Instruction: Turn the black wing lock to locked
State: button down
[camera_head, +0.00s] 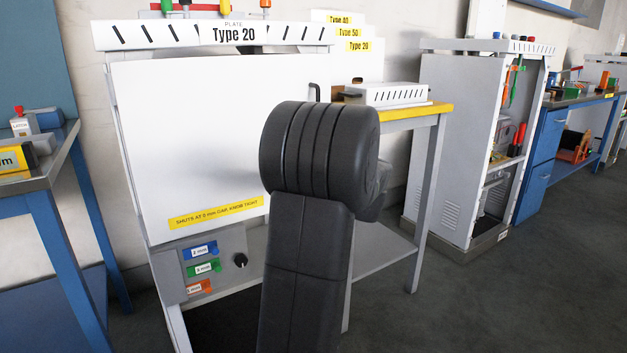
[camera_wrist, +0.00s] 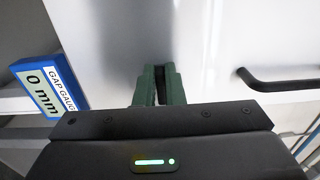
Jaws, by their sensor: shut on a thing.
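My gripper (camera_wrist: 159,84) shows in the wrist view with its two green fingers nearly together against the white panel (camera_wrist: 205,40). They are closed on a dark, narrow piece, the black wing lock (camera_wrist: 160,72), of which only a thin strip shows between them. Its turned position cannot be read. In the head view my arm covers the gripper and the lock. The white panel (camera_head: 190,130) stands under the "Type 20" plate sign.
A black bar handle (camera_wrist: 275,82) is right of the fingers. A blue-framed gap gauge (camera_wrist: 45,85) reading "0 mm" is at left. In the head view, a black knob (camera_head: 240,260) sits beside coloured tags low on the frame. A yellow-edged bench (camera_head: 420,110) stands right.

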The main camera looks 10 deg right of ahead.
dwell(0.4)
jog(key=c, duration=1.5)
grip_release()
jog(key=p+v, duration=0.2)
jog(key=v, duration=1.1)
jog(key=shift+s+d+p, duration=0.1)
jog(key=shift+s+p, duration=0.2)
jog(key=shift+s, duration=0.1)
jog(key=shift+w, duration=0.1)
jog(key=b+x, duration=0.2)
jog(key=x, duration=1.1)
jog(key=shift+w, duration=0.35)
jog(key=shift+f+b, duration=0.1)
jog(key=shift+b, duration=0.25)
